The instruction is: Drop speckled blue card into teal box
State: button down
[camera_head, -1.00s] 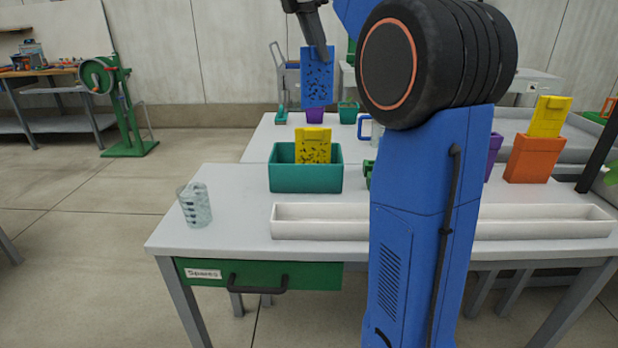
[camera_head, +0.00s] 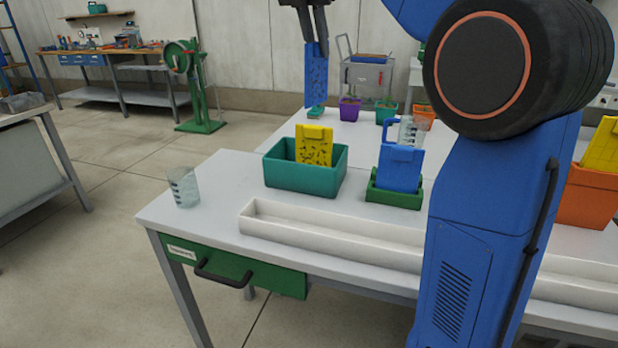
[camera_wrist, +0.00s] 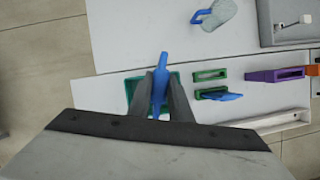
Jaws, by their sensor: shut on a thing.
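The speckled blue card (camera_head: 316,76) hangs upright from my gripper (camera_head: 313,38), which is shut on its top end. In the wrist view the card (camera_wrist: 163,70) shows edge-on between the fingers of my gripper (camera_wrist: 160,88). The teal box (camera_head: 300,176) stands on the near table with a speckled yellow card (camera_head: 314,146) standing in it. In the head view the card appears above and behind the box. In the wrist view the teal box (camera_wrist: 131,96) is partly hidden behind the fingers and card.
A green holder (camera_head: 393,195) with a plain blue card (camera_head: 399,168) stands right of the teal box. A white trough (camera_head: 330,236) runs along the front. A clear beaker (camera_head: 184,187) stands at left. An orange box (camera_head: 588,197) with a yellow card stands at right.

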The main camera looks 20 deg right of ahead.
jog(key=a+f+n, duration=0.2)
jog(key=a+n, duration=0.1)
jog(key=a, duration=0.4)
notch_tip(320, 180, down, 15)
jog(key=a+t, duration=0.1)
jog(key=shift+w+a+f+y, duration=0.15)
jog(key=shift+w+a+y, duration=0.05)
jog(key=shift+a+y, duration=0.1)
jog(key=shift+f, duration=0.6)
jog(key=c, duration=1.6)
grip_release()
jog(key=shift+r, duration=0.1)
